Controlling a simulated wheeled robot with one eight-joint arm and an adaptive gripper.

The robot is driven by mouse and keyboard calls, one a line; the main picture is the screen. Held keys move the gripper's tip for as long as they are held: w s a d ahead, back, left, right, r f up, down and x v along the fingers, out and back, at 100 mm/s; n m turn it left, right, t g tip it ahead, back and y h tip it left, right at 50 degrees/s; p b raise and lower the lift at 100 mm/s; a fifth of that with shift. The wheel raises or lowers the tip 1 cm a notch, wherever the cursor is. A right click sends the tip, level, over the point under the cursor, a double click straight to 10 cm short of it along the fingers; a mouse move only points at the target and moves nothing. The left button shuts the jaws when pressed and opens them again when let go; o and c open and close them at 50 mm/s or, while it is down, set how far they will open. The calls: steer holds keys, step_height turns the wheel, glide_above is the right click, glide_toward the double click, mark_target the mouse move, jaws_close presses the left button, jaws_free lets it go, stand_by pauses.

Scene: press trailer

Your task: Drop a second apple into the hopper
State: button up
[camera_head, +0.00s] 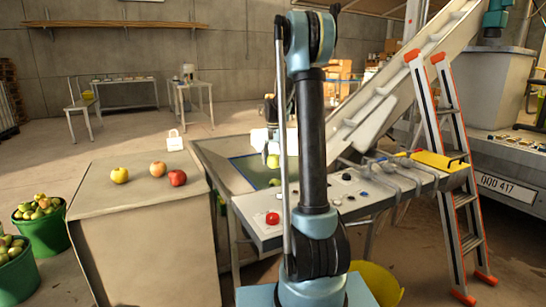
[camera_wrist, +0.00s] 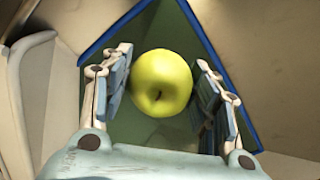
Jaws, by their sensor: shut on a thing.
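My gripper (camera_wrist: 160,92) is shut on a yellow-green apple (camera_wrist: 161,83), one finger on each side of it. In the head view the held apple (camera_head: 273,161) shows just left of my arm. It is over the hopper (camera_wrist: 205,40), which has a blue rim and a green inside in the wrist view. The hopper's blue edge (camera_head: 232,160) also shows in the head view. A small green shape (camera_head: 275,182) lies lower in the hopper, partly hidden by my arm; I cannot tell surely what it is.
A yellow apple (camera_head: 119,176), a yellow-red apple (camera_head: 158,169) and a red apple (camera_head: 178,178) sit on the table (camera_head: 120,215) at left. Green buckets of apples (camera_head: 40,232) stand beside it. A control panel with a red button (camera_head: 272,218) and an orange-edged ladder (camera_head: 455,170) are nearby.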

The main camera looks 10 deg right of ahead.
mark_target(274, 155)
steer(key=shift+s+f, duration=0.1)
steer(key=shift+f, duration=0.75)
steer(key=o, duration=1.2)
step_height(274, 155, up, 12)
steer(key=shift+f, duration=0.1)
